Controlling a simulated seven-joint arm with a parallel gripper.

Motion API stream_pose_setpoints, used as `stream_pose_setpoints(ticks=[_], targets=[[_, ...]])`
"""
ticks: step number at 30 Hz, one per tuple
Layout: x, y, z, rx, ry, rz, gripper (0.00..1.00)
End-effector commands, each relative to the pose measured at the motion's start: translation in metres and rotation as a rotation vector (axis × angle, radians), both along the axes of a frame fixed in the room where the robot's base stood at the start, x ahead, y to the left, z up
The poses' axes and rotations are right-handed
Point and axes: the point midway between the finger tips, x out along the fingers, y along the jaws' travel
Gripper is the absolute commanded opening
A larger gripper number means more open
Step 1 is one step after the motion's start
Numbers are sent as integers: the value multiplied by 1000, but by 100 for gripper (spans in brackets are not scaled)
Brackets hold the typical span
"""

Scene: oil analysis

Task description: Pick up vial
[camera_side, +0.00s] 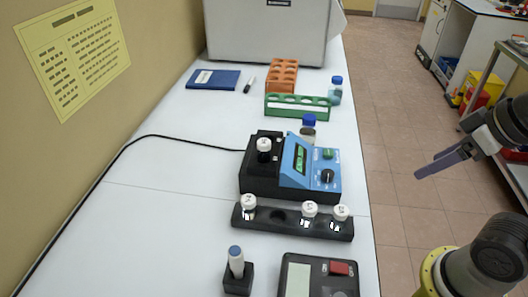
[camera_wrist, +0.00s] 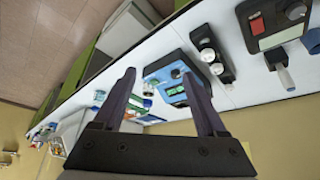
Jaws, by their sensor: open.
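White-capped vials stand upright in a black rack (camera_side: 280,219) on the bench: one at its left end (camera_side: 249,203) and two towards its right end (camera_side: 310,209) (camera_side: 341,213). Another white-capped vial (camera_side: 264,147) sits in the black part of a blue-faced instrument (camera_side: 312,165). My gripper (camera_side: 428,170) is open and empty, right of the bench edge in the side view and apart from every vial. In the wrist view its two fingers (camera_wrist: 159,73) are spread. The rack (camera_wrist: 212,52) and the instrument (camera_wrist: 168,74) show beyond them there.
Bottles with blue caps (camera_side: 309,127) (camera_side: 336,90) stand near a green rack (camera_side: 297,107) and an orange rack (camera_side: 282,75). A dark scale (camera_side: 338,283) and a pen-like tool in a black holder (camera_side: 237,274) are in front. A black cable runs along the left. The bench's left side is mostly clear.

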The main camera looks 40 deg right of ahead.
Motion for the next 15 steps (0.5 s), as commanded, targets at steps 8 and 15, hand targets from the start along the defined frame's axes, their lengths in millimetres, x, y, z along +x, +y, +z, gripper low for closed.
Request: stream_pose_setpoints(ticks=[8, 15], targets=[[-1, 0, 0, -17, 2, 33, 74], [6, 10, 28, -119, -3, 316, 74]])
